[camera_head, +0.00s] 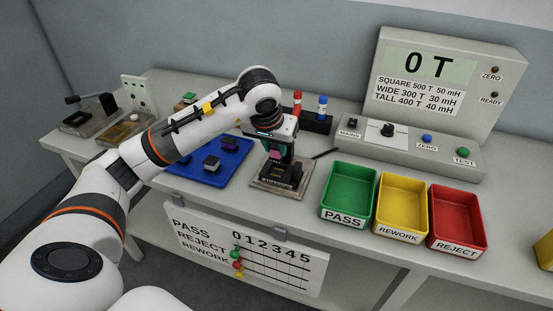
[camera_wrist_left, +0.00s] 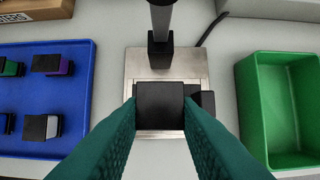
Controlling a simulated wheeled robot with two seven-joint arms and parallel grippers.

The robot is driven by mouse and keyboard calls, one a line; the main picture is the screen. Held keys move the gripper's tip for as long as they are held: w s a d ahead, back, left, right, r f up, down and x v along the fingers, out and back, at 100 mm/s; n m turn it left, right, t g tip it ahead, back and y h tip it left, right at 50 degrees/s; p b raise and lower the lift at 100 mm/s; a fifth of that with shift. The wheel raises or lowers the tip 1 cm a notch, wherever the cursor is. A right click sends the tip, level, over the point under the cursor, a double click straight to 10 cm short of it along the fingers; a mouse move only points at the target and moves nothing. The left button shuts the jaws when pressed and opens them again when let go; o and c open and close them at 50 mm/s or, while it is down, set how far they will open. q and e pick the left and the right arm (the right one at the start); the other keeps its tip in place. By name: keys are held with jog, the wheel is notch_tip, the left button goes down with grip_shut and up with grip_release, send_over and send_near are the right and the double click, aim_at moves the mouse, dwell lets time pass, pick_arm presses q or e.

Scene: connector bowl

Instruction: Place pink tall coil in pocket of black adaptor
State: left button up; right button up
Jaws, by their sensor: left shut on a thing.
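My left gripper (camera_head: 280,150) is shut on the pink tall coil (camera_head: 275,154), above the test fixture. In the left wrist view, the left gripper's green-padded fingers (camera_wrist_left: 160,118) close on the two sides of the coil, whose black top (camera_wrist_left: 160,104) faces the camera. The black adaptor (camera_head: 290,180) stands on the fixture's pale metal plate (camera_head: 264,186). In the left wrist view the coil hides most of the adaptor, and a black part shows just right of the coil. The pocket is hidden, so I cannot tell whether the coil touches it. My right gripper is not in view.
A blue tray (camera_head: 184,171) with several coils lies left of the fixture. Green (camera_head: 348,215), yellow (camera_head: 402,222) and red (camera_head: 456,232) bins stand to the right. A black post (camera_wrist_left: 160,45) rises behind the coil. A meter (camera_head: 447,85) reading "0 T" stands behind the bins.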

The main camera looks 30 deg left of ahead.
aim_at(275, 157)
pick_arm(q)
notch_tip(275, 157, down, 4)
jog(key=shift+w+r, duration=0.1)
jog(key=shift+w, duration=0.05)
jog(key=shift+f, duration=0.4)
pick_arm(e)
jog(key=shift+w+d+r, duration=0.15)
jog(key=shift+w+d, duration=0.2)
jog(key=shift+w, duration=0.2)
pick_arm(q)
jog(key=shift+f, duration=0.1)
jog(key=o, duration=1)
jog(key=shift+c, duration=0.2)
